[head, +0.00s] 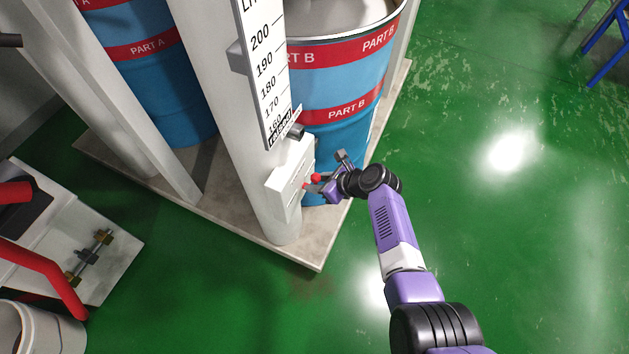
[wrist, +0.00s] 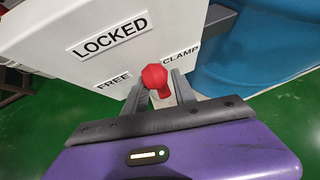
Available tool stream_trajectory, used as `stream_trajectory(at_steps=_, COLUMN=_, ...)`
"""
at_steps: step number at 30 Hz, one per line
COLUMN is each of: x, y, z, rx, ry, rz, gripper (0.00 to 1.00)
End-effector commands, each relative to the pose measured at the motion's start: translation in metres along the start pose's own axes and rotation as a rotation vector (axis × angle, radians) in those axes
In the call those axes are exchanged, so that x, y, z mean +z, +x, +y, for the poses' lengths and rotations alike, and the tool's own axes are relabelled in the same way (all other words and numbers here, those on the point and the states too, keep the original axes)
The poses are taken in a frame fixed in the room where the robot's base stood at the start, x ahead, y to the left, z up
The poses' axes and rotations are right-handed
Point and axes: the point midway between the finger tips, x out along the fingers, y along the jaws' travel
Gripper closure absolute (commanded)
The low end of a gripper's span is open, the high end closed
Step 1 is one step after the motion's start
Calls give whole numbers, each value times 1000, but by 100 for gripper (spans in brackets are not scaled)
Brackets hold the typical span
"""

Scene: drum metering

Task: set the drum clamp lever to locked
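The clamp lever ends in a red knob (head: 316,178) on a white box (head: 290,180) fixed to the pale column. In the wrist view the red knob (wrist: 155,77) sits between the two fingers of my gripper (wrist: 158,88), near their tips. The fingers stand apart, with small gaps beside the knob. The box face carries a LOCKED label (wrist: 110,41), a FREE label (wrist: 114,82) and a CLAMP label (wrist: 181,54). The knob is beside FREE, below LOCKED. The lever's shaft is mostly hidden behind the knob. My gripper (head: 322,187) reaches the box from the right in the head view.
A blue PART B drum (head: 345,85) stands close behind the box. A blue PART A drum (head: 165,85) is at the left. A litre scale (head: 266,70) hangs above the box.

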Motion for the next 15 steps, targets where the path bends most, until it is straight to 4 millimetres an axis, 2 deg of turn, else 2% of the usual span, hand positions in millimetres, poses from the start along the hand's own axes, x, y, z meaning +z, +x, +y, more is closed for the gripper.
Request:
stream_trajectory(at_steps=9, x=3, y=-47, z=0, rx=-2, ry=-1, rz=-2, gripper=68)
stream_trajectory(at_steps=15, x=3, y=-65, z=1, rx=0, ry=-3, rz=-2, gripper=68)
